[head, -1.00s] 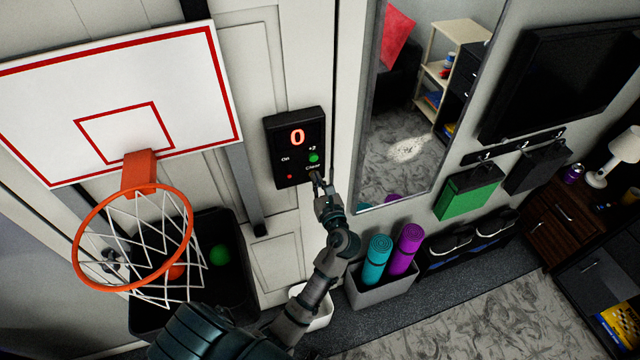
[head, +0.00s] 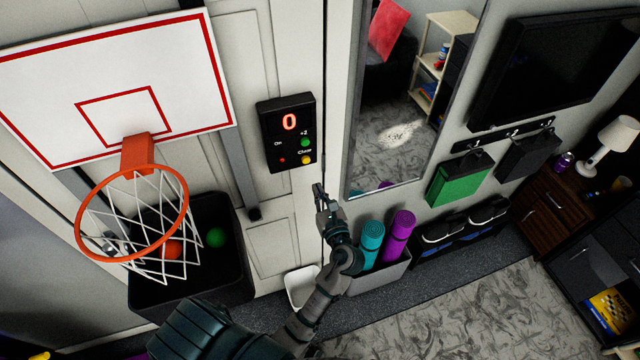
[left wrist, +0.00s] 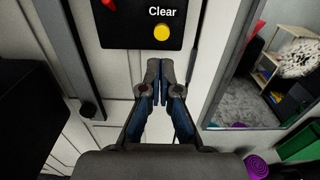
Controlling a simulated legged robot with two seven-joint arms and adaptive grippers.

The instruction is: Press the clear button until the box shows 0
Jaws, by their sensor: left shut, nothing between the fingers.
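The black score box (head: 287,132) hangs on the white panelled wall and shows a red 0. It has a red button by "On", a green button (head: 305,142) by "+2" and a yellow clear button (head: 306,160) at the lower right. In the left wrist view the yellow clear button (left wrist: 162,33) sits under the word "Clear". My left gripper (head: 319,190) is shut and empty, just below the box and apart from the clear button. Its closed fingertips (left wrist: 157,66) show below the button in the left wrist view. My right gripper is not in view.
A basketball hoop (head: 132,213) with backboard is left of the box, above a black bin (head: 150,292) with balls. A mirror (head: 405,110) stands to the right. Rolled mats in a grey box (head: 380,277) are below.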

